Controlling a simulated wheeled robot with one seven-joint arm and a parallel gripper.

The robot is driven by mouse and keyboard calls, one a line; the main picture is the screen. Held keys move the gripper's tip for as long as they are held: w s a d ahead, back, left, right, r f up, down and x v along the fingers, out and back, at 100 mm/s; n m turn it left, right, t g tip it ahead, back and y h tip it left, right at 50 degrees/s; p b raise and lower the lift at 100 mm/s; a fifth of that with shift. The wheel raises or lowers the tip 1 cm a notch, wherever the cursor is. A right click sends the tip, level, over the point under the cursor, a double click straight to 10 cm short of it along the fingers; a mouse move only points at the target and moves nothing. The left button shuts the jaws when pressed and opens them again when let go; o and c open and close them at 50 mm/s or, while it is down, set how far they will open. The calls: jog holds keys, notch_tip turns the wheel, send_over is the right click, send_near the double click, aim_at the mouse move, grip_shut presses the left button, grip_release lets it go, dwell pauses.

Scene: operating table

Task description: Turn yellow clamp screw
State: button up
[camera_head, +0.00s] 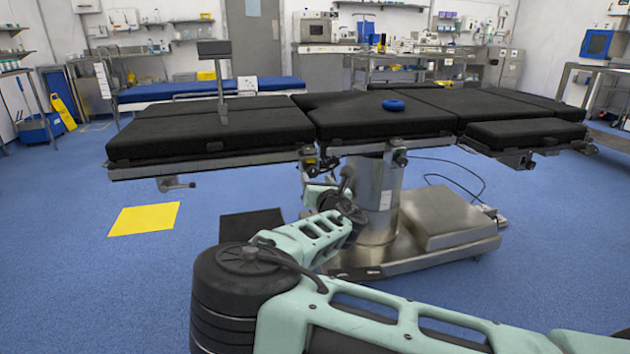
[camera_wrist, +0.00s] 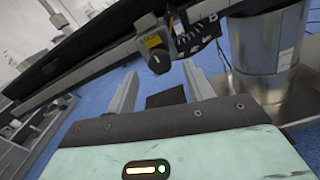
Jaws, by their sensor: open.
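In the wrist view a clamp with a yellow patch (camera_wrist: 152,41) and a dark round screw knob (camera_wrist: 159,62) hangs on the side rail of the operating table. In the head view the clamp (camera_head: 310,161) shows small under the black table top (camera_head: 230,132), near the column. My gripper (camera_wrist: 160,82) is open, with its two grey fingers apart and nothing between them. The knob appears just beyond the fingertips and roughly between them in the picture; I cannot tell the exact distance. In the head view my arm mostly hides the gripper.
The metal table column (camera_head: 378,200) and its wide base (camera_head: 450,225) stand close to the right of my arm. A yellow square (camera_head: 145,218) and a black square (camera_head: 250,224) lie on the blue floor.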

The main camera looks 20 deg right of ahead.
aim_at(312, 172)
jog(key=shift+w, duration=1.4)
jog(key=shift+c, duration=0.2)
jog(key=c, duration=0.9)
